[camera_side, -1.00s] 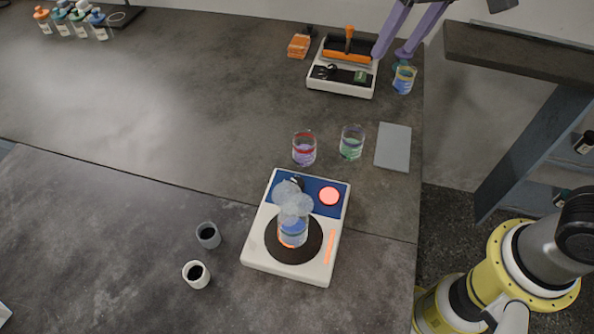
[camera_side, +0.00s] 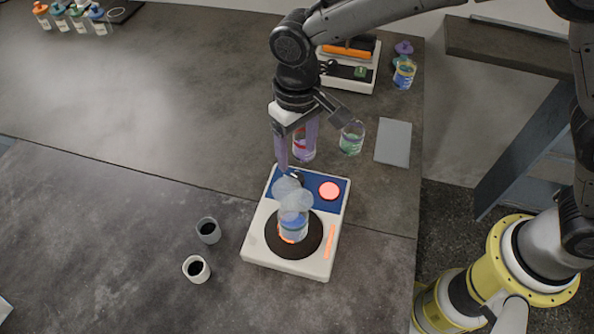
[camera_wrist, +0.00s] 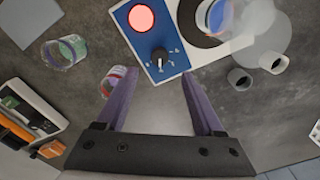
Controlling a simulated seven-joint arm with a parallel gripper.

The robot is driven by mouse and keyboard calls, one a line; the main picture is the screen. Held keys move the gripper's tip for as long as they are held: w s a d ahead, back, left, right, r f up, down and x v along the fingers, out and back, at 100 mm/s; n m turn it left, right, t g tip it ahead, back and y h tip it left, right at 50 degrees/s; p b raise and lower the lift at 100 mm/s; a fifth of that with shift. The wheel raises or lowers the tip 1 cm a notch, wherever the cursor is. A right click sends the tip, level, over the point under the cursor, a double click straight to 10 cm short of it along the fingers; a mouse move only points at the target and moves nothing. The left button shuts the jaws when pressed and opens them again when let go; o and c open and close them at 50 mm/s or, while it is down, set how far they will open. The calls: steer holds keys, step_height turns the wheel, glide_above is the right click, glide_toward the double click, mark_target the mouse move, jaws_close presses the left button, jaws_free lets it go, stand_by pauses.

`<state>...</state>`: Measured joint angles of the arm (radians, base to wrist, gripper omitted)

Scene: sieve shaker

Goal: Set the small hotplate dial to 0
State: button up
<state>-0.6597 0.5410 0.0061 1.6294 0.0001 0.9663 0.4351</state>
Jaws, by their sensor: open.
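The hotplate (camera_side: 262,240) is a white box with a blue panel and a dark round heating plate. Its small black dial (camera_wrist: 159,57) sits on the blue panel beside a lit red-orange round button (camera_side: 329,191); the marks around the dial are too small to read. In the side view the dial (camera_side: 296,177) is partly hidden. A beaker of blue liquid (camera_side: 293,227) stands on the heating plate with pale vapour above it. My gripper (camera_side: 294,163) is open and empty above the panel's back edge. In the wrist view the dial lies just ahead of the fingertips (camera_wrist: 158,74), roughly centred between them.
A beaker with green liquid (camera_side: 351,139) and one with red and purple (camera_wrist: 113,80) stand behind the hotplate. A grey pad (camera_side: 393,144) lies to the right. Two small cups (camera_side: 208,231) (camera_side: 196,269) stand left. Another device (camera_side: 347,75) is at the back.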

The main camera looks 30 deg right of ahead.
mark_target(297, 178)
step_height(297, 178, down, 8)
steer(key=shift+r, duration=0.1)
stand_by(0.4)
jaws_close()
